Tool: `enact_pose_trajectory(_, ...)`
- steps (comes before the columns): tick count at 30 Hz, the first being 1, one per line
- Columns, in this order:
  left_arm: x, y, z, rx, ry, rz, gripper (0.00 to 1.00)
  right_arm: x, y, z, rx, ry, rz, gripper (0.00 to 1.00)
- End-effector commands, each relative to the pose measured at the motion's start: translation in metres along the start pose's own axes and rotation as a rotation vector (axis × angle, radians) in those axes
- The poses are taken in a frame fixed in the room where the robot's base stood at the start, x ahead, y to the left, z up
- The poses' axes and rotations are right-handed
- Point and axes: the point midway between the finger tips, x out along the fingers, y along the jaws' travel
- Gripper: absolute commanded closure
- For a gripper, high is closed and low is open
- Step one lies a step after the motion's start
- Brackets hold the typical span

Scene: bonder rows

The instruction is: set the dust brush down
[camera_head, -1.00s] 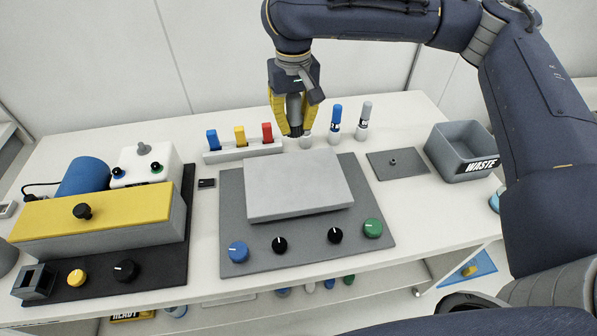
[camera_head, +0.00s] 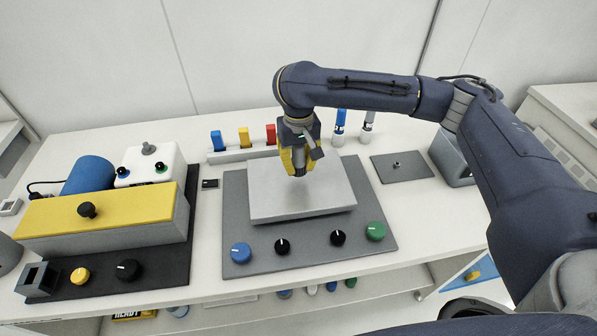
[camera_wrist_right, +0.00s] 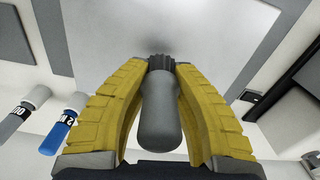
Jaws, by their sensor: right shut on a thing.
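The dust brush (camera_wrist_right: 160,115) has a rounded grey handle and dark bristles; it fills the middle of the right wrist view. My right gripper (camera_wrist_right: 163,72), with yellow fingers, is shut on it. In the head view the right gripper (camera_head: 299,165) is over the light grey plate (camera_head: 277,205), bristles pointing down. In that view most of the brush is hidden between the fingers. I cannot tell whether the bristles touch the plate. My left gripper is not in view.
The plate lies on a dark grey base with blue (camera_head: 241,252), black and green (camera_head: 375,231) knobs. Behind stand blue, yellow and red tabs and two bottles (camera_head: 339,128). At right are a flat grey pad (camera_head: 402,168) and a grey bin (camera_head: 450,160), partly behind my arm.

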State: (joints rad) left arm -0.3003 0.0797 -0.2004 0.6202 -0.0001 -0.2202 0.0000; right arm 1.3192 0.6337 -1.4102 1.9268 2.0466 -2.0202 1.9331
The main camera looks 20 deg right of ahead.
Motion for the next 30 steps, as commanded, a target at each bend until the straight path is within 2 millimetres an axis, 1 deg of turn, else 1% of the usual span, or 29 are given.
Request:
enact_pose_trajectory(6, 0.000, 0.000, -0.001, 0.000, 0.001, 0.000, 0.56, 0.022, -0.001, 0.001, 0.001, -0.004, -0.001, 1.00)
enact_pose_trajectory(9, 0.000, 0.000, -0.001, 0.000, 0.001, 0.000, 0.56, 0.030, 0.000, 0.001, 0.000, -0.004, -0.001, 1.00)
enact_pose_trajectory(13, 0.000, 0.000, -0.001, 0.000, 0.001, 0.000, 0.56, 0.034, 0.000, 0.001, 0.000, -0.001, 0.000, 1.00)
enact_pose_trajectory(25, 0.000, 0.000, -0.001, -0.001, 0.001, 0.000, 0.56, 0.037, 0.000, 0.001, 0.000, -0.002, 0.000, 1.00)
enact_pose_trajectory(26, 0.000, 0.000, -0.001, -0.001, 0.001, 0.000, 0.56, 0.037, 0.000, 0.001, 0.000, -0.002, 0.000, 0.74)
enact_pose_trajectory(30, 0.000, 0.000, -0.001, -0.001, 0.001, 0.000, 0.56, 0.037, 0.000, 0.001, 0.000, -0.002, 0.000, 0.57)
